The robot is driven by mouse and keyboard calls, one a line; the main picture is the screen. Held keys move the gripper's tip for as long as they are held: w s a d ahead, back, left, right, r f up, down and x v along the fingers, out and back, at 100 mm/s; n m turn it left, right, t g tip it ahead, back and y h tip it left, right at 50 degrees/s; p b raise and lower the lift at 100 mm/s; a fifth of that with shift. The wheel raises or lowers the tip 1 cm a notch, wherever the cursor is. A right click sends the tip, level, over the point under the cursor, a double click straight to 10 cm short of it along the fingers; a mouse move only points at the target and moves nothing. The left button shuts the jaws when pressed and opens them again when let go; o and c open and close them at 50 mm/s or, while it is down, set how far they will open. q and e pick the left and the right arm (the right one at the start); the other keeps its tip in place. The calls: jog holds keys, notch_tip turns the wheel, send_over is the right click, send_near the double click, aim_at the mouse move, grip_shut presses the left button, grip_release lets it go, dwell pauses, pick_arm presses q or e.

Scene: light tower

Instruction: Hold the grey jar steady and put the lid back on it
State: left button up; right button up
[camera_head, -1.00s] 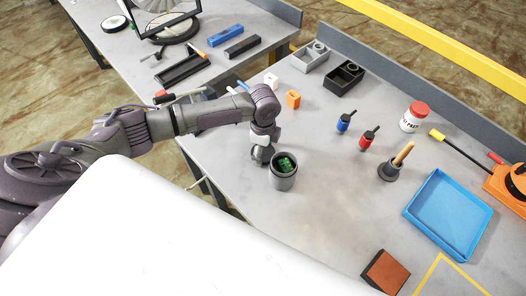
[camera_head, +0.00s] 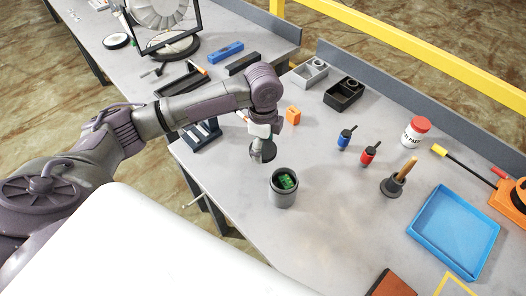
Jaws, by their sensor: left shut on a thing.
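The grey jar (camera_head: 283,197) stands upright and open on the grey table, with something green inside it. My left gripper (camera_head: 262,139) is beyond the jar and a little to its left, apart from it. It is shut on a dark grey round disc (camera_head: 263,151) that looks like the lid, held tilted with a face towards me. The fingertips are small and partly hidden. My right gripper is not in view.
An orange block (camera_head: 292,115) lies beyond the gripper. Blue and red bottles (camera_head: 368,153), a grey holder with a wooden handle (camera_head: 393,187) and a blue tray (camera_head: 455,231) are to the right. The table around the jar is clear.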

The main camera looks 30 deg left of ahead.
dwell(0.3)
pick_arm(q)
jog(key=shift+s+d+r+n, duration=0.3)
jog(key=shift+r+n, duration=0.1)
jog(key=shift+n, duration=0.3)
jog(key=s+d+r+n+b, duration=0.2)
jog(key=s+r+n, duration=0.4)
jog(key=s+n, duration=0.4)
jog(key=d+n, duration=0.1)
jog(key=n, duration=0.4)
jog(key=shift+d+r+b, duration=0.15)
jog(key=shift+d+b, duration=0.15)
jog(key=shift+b, duration=0.1)
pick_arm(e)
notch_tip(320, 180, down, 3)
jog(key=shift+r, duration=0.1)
pick_arm(q)
jog(key=shift+s, duration=0.1)
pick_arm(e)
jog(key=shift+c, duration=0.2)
